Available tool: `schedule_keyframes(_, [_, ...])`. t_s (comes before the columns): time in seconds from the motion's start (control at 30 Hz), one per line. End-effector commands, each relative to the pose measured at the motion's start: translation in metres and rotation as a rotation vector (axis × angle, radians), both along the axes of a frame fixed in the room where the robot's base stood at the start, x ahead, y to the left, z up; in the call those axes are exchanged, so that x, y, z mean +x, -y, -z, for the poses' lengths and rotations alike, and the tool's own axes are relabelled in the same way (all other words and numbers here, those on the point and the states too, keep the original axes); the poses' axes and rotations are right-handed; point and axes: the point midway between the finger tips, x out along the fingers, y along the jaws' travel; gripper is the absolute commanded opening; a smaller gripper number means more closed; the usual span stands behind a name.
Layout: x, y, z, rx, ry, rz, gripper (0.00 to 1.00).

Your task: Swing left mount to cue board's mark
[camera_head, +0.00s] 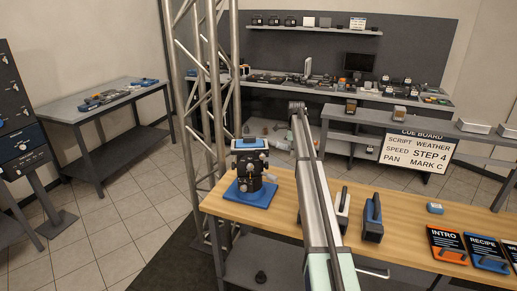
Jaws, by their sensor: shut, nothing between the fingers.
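A dark camera-style mount (250,166) with silver knobs and a blue-and-white top stands upright at the left end of the wooden table. Its blue base plate (251,193) rests on the tabletop. Any pan marks on it are too small to read. The cue board (418,152) stands behind the table on the right. It reads SCRIPT WEATHER, SPEED STEP 4, PAN MARK C. My arm rises from the bottom middle, right of the mount and apart from it in the picture. My gripper cannot be made out.
The wooden table (400,223) also bears dark handled blocks (373,218), a small blue-topped box (434,208) and cards marked INTRO (447,243) and RECIPE (486,252). A metal truss (209,110) stands close behind the mount. Bare tabletop shows in front of the mount.

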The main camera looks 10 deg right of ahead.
Motion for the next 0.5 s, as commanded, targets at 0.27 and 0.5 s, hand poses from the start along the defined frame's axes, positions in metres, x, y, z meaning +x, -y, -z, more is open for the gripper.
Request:
schedule_keyframes(0.27, [0.0084, -0.0012, -0.0001, 0.001, 0.001, 0.000, 0.00])
schedule_keyframes(0.5, [0.0084, -0.0014, 0.0000, 0.001, 0.001, 0.000, 0.00])
